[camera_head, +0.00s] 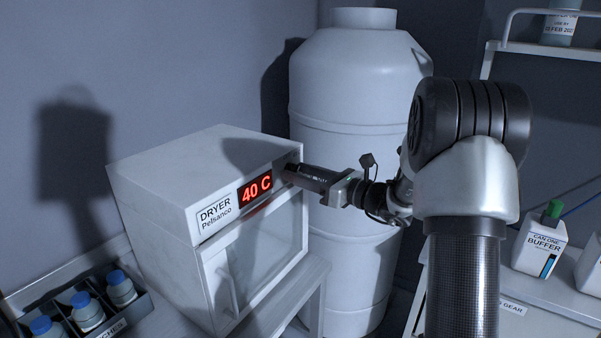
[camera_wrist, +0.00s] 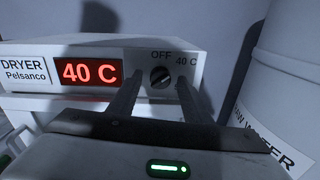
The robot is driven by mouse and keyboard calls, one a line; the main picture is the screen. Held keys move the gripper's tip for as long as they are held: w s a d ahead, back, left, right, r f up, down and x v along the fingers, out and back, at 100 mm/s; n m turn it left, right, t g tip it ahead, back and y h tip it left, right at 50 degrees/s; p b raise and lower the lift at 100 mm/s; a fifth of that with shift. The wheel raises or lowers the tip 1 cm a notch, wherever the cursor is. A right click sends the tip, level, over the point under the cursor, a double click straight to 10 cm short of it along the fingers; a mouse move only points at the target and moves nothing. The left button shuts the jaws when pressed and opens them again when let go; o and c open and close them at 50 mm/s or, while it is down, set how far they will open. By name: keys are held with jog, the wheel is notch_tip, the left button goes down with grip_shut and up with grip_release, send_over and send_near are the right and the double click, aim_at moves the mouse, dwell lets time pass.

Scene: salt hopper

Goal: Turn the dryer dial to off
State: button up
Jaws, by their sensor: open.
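The white dryer (camera_head: 170,185) stands at the left in the head view, its red display reading 40 C. In the wrist view the dryer's display (camera_wrist: 90,72) also reads 40 C. The black dial (camera_wrist: 161,76) sits on the dryer's front panel, with OFF printed above it and 40 C to its upper right. Its slot looks tilted; its exact setting is hard to tell. My gripper (camera_wrist: 158,88) is open, its two fingers on either side of the dial. Contact with the dial cannot be told. In the head view my gripper (camera_head: 292,174) hides the dial.
A large white tank (camera_head: 345,95) stands close behind and right of the dryer. A black tray (camera_head: 140,301) of blue-capped bottles is at lower left. A buffer can (camera_head: 541,240) stands on the right-hand shelf. The dryer's door handle (camera_head: 228,292) projects below the panel.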

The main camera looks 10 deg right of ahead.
jog(key=c, duration=1.1)
jog(key=shift+o, duration=0.2)
jog(key=shift+f, duration=0.1)
jog(key=shift+f+n+b, duration=0.1)
jog(key=shift+n+b, duration=0.2)
jog(key=shift+b, duration=0.35)
jog(key=n+b, duration=0.9)
jog(key=b, duration=0.6)
jog(key=shift+w, duration=0.1)
jog(key=shift+n+b, duration=0.35)
jog(key=shift+n, duration=0.05)
